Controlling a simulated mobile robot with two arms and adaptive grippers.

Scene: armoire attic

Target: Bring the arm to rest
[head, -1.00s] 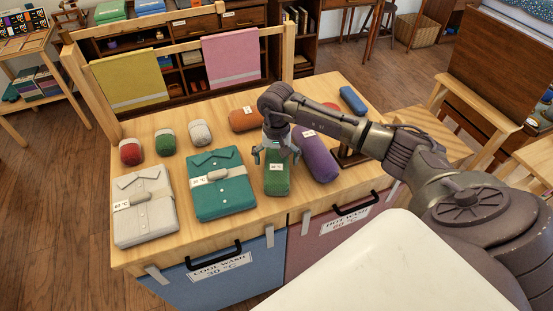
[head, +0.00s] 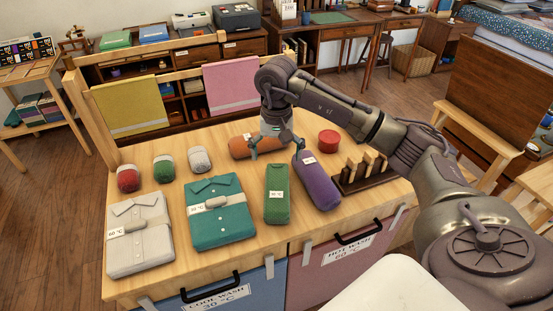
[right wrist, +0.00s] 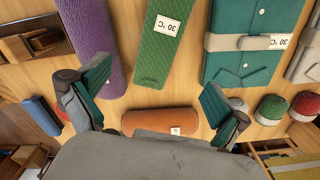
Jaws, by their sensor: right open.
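My right gripper (head: 278,148) is open and empty. It hangs above the table between the orange roll (head: 241,147) and the green roll (head: 277,194). The purple roll (head: 316,181) lies just right of the green roll. In the right wrist view the two fingers (right wrist: 152,98) stand apart with no object between them, and the green roll (right wrist: 163,45) lies flat on the table beyond them. My right arm reaches in from the right side of the head view. My left gripper is not in view.
On the table (head: 240,262) lie a folded teal shirt (head: 221,222), a folded white shirt (head: 138,240) and small rolls at left. A red cylinder (head: 329,140) and a dark rack with wooden pegs (head: 366,180) stand at right. Towels hang on the back rail.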

